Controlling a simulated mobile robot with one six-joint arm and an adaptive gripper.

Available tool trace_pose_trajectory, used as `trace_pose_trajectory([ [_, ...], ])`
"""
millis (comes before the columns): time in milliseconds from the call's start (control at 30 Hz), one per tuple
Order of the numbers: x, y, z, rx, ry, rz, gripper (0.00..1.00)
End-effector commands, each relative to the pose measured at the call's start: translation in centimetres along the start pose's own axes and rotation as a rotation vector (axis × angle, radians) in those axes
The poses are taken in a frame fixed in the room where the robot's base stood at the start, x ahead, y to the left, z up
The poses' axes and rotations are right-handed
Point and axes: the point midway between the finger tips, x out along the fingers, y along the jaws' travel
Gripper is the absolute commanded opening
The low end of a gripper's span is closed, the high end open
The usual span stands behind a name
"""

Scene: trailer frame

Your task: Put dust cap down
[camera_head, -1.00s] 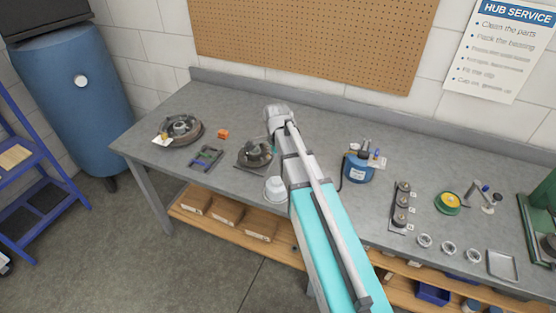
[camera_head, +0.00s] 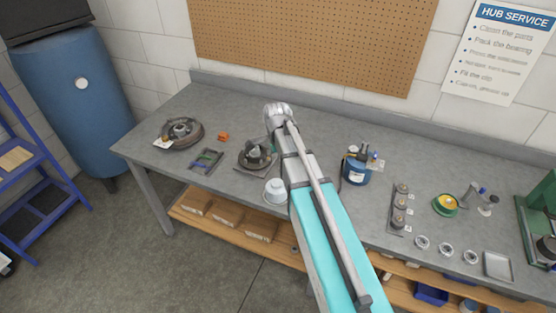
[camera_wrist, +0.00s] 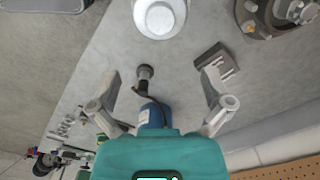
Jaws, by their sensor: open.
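My gripper (camera_wrist: 165,98) is open in the wrist view, its two fingers spread wide with nothing held between them. In the head view my arm's wrist stands over the bench, and the fingers are not clear there. A white round cup-like part (camera_head: 275,191) is at the bench's front edge; a similar white round part (camera_wrist: 160,17) shows at the top of the wrist view. I cannot tell for sure whether it is the dust cap. A dark hub (camera_head: 254,158) sits on the bench left of my arm and shows partly in the wrist view (camera_wrist: 278,14).
Several metal rings (camera_head: 446,250) and a square tray (camera_head: 498,265) lie right. The bench's back strip is clear.

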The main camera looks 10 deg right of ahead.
Motion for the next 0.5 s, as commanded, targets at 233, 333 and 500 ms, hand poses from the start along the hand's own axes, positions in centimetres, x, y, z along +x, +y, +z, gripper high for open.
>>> trace_pose_trajectory([
  [233, 0.0, 0.9, 0.1, -0.063, 0.0, 0.0, 1.0],
  [333, 0.0, 2.0, 0.3, -0.143, 0.0, 0.0, 1.0],
  [500, 0.0, 4.6, 0.6, -0.358, 0.0, 0.0, 1.0],
])
